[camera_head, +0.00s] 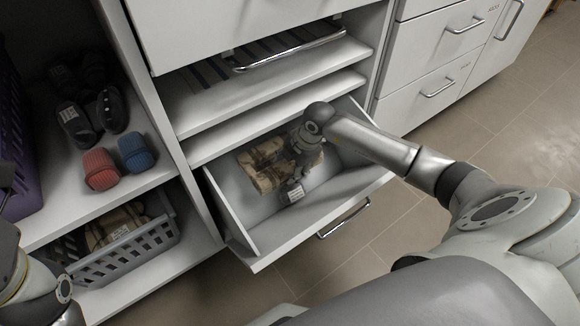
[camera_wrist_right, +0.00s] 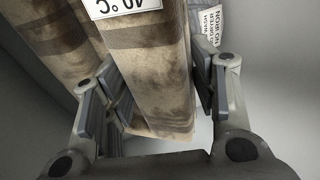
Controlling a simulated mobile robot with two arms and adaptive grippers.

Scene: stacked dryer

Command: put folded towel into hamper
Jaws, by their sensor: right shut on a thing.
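The folded towel (camera_head: 262,168) is brown and beige and stands inside the open drawer. In the right wrist view the towel (camera_wrist_right: 150,75) lies between both fingers, with a white "40°C" tag at the top. My right gripper (camera_head: 297,165) reaches down into the drawer and is shut on the towel. A grey slatted basket (camera_head: 130,258), likely the hamper, stands on the low shelf at the left and holds a similar brown towel (camera_head: 115,225). My left arm shows at the lower left edge, but its gripper is out of frame.
The open drawer (camera_head: 245,222) has raised walls around the towel. Shelves (camera_head: 270,90) lie just above it. Red and blue rolled items (camera_head: 100,169) and dark shoes (camera_head: 75,125) sit on the left shelf. A purple basket (camera_head: 15,150) stands at far left. The tiled floor is clear.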

